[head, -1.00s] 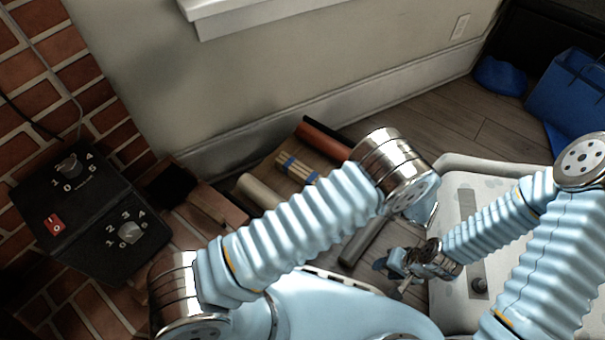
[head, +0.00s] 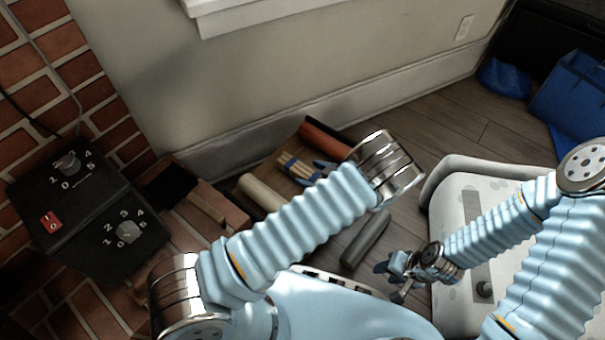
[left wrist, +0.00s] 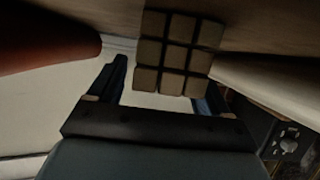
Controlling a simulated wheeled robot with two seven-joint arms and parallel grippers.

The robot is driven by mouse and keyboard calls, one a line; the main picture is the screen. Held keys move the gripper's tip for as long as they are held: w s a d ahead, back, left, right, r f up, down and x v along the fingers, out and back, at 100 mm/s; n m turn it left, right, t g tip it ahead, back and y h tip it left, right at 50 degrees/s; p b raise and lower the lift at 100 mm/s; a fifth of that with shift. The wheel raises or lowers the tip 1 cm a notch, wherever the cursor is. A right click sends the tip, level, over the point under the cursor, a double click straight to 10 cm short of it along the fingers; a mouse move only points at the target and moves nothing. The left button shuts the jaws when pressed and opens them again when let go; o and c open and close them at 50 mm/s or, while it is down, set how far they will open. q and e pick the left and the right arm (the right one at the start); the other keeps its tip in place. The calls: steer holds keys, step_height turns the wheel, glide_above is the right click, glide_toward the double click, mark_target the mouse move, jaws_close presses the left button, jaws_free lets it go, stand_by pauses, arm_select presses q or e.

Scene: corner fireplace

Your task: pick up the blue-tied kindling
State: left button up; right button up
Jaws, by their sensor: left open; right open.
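My right gripper (head: 393,270) is open and empty, low at centre right.
The red-brown roll (head: 324,139) and the cream roll (head: 260,191) flank the bundle closely. A grey cylinder (head: 365,239) lies nearer me. A black switch box (head: 85,215) is at left, a blue bag (head: 570,95) at far right.

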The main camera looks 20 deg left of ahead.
arm_select(q)
steer(key=c, duration=1.1)
steer(key=shift+c, duration=0.2)
